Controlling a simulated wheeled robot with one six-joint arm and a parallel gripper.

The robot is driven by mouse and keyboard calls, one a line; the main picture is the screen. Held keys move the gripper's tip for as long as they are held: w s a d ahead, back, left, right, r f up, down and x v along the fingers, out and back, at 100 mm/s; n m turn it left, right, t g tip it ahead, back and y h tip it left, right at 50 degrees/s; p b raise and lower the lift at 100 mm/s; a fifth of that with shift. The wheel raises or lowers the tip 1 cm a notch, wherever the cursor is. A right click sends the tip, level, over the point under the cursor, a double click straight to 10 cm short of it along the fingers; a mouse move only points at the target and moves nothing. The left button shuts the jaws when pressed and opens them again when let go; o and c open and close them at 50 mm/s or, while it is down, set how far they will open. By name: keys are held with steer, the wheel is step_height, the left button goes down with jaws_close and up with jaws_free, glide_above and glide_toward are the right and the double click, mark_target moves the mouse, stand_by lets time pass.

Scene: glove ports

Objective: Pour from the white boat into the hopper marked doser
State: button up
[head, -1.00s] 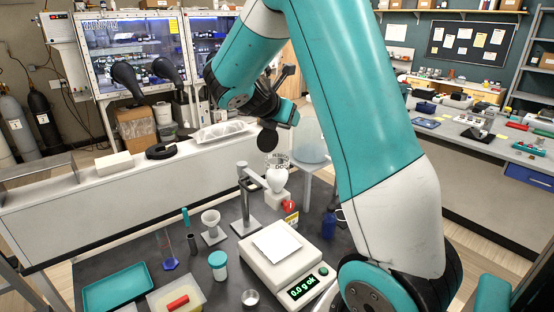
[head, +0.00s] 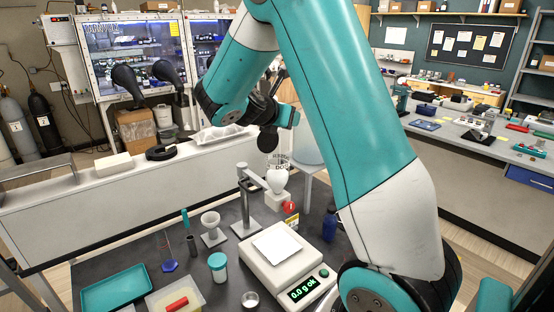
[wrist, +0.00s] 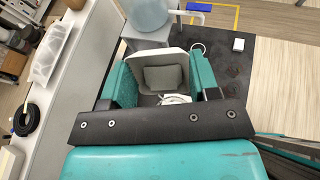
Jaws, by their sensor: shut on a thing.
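In the wrist view the white boat (wrist: 142,62) sits between the two teal fingers of my gripper (wrist: 158,68), which is shut on it. Grey material (wrist: 165,78) shows inside the boat. A small white shape with dark marks shows by its near side, and I cannot tell what it is. In the head view my gripper (head: 289,115) is above and slightly right of the white hopper (head: 277,178), which stands on the bench with a printed label over it. The label looks like doser but is partly unreadable. The boat is not clear in the head view.
A balance (head: 287,262) reading 0.0 g stands in front of the hopper. A metal stand (head: 244,205), a white funnel (head: 211,226) and a blue bottle (head: 329,226) are close by. A teal tray (head: 117,292) lies at the front left.

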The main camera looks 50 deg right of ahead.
steer(key=shift+f, duration=0.1)
steer(key=shift+a+h, duration=0.1)
steer(key=shift+h, duration=0.2)
steer(key=shift+a+h+b, duration=0.1)
steer(key=shift+h+b, duration=0.4)
steer(key=shift+a+h+b, duration=0.1)
steer(key=shift+h+b, duration=0.35)
steer(key=shift+h, duration=0.05)
steer(key=shift+t, duration=0.3)
steer(key=shift+a+h+b, duration=0.15)
steer(key=shift+h+b, duration=0.45)
steer(key=shift+b, duration=0.1)
steer(key=shift+h+b, duration=0.3)
steer(key=shift+b, duration=1.85)
steer(key=shift+c, duration=0.2)
steer(key=shift+a+b, duration=0.1)
steer(key=shift+b, duration=1.3)
